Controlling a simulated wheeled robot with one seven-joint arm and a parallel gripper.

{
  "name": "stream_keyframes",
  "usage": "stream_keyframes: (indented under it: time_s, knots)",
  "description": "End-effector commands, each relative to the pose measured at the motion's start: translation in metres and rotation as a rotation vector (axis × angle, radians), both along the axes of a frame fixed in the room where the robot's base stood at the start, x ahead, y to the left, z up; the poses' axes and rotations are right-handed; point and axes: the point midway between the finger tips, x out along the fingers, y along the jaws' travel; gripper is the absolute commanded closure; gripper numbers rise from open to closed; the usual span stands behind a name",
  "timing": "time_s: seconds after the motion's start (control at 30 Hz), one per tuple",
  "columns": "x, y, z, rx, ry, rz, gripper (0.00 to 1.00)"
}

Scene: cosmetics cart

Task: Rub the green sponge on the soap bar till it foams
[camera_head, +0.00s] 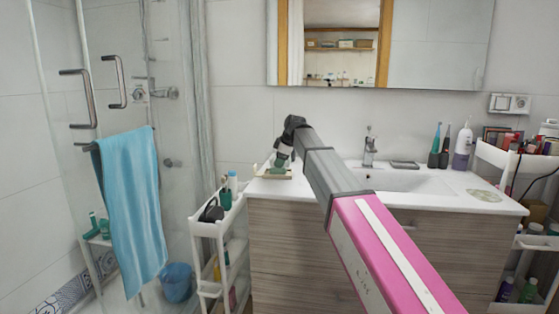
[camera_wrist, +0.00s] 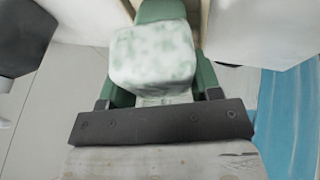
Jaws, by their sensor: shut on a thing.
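My gripper (camera_head: 283,158) is low over a small pale tray (camera_head: 266,174) at the left end of the washbasin counter. In the wrist view its two green fingers are shut on a block, the green sponge (camera_wrist: 155,58), whose face is largely covered in white, foam-like patches with green showing through. A plain green piece (camera_wrist: 160,10) shows just past the sponge; I cannot tell whether it is the soap bar. The soap bar cannot be made out clearly in the head view, and the contact under the sponge is hidden.
The white basin (camera_head: 410,183) and tap (camera_head: 369,152) are right of the tray, with toothbrushes and a dispenser (camera_head: 463,146) beyond. A white cart (camera_head: 205,229) with bottles stands left of the counter. A blue towel (camera_head: 130,200) hangs on the shower door.

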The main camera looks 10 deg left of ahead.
Motion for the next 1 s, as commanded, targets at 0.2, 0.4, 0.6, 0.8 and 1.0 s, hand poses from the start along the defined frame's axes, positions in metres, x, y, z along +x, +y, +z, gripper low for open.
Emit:
stream_keyframes:
  time_s: [0.2, 0.4, 0.6, 0.8, 1.0]
  knots:
    - [0.001, 0.011, 0.000, -0.001, 0.000, 0.000, 0.61]
    - [0.001, 0.022, 0.001, 0.000, 0.000, 0.001, 0.61]
    - [0.000, 0.026, 0.002, 0.000, 0.000, 0.000, 0.61]
    - [0.000, 0.020, 0.001, 0.000, 0.000, -0.001, 0.61]
    - [0.000, 0.009, 0.001, 0.001, 0.000, -0.002, 0.61]
